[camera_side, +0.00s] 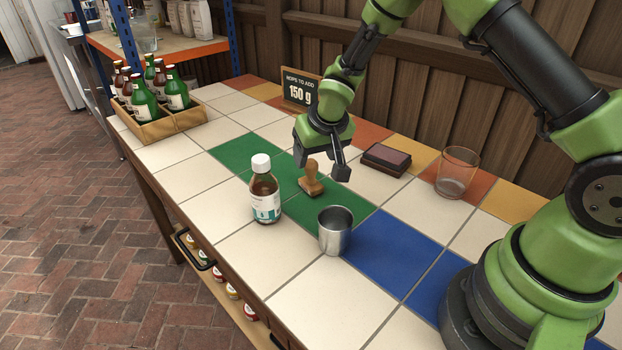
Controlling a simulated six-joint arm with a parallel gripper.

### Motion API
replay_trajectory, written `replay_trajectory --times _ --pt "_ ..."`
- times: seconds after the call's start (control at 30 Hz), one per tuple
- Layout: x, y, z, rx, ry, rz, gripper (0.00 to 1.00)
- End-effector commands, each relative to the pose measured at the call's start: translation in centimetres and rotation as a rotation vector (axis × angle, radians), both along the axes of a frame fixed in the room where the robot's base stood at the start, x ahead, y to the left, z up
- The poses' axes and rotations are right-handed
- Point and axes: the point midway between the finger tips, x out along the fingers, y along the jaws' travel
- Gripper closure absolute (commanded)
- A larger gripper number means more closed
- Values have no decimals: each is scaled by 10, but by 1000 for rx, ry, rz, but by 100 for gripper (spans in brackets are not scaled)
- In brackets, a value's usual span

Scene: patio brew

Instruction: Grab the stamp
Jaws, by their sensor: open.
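The stamp (311,178) has a wooden handle and stands upright on the green tiles in the middle of the table. My gripper (321,168) is open and points down above and around the stamp's place in the picture. One finger shows to the left of the handle and one to the right. I cannot tell whether either finger touches the stamp or how far in depth they are from it.
A brown bottle (265,196) with a white cap and a metal cup (336,232) stand close in front. An ink pad (386,159), a glass (456,174) and a sign (300,90) are behind. A wooden crate (172,125) of bottles sits far left. White tiles at the front are clear.

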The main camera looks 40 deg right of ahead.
Motion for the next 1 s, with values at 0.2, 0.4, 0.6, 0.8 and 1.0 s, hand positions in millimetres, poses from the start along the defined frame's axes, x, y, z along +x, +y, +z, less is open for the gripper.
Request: replay_trajectory --times 0.2,0.4,0.6,0.8,1.0 --pt "10 -3 -24 0 3 -1 38" --pt "20 -6 -45 0 1 -1 38" --pt "21 -6 -48 0 0 -1 38" --pt "21 -6 -48 1 1 -1 63" --pt "21 -6 -48 1 1 -1 92"
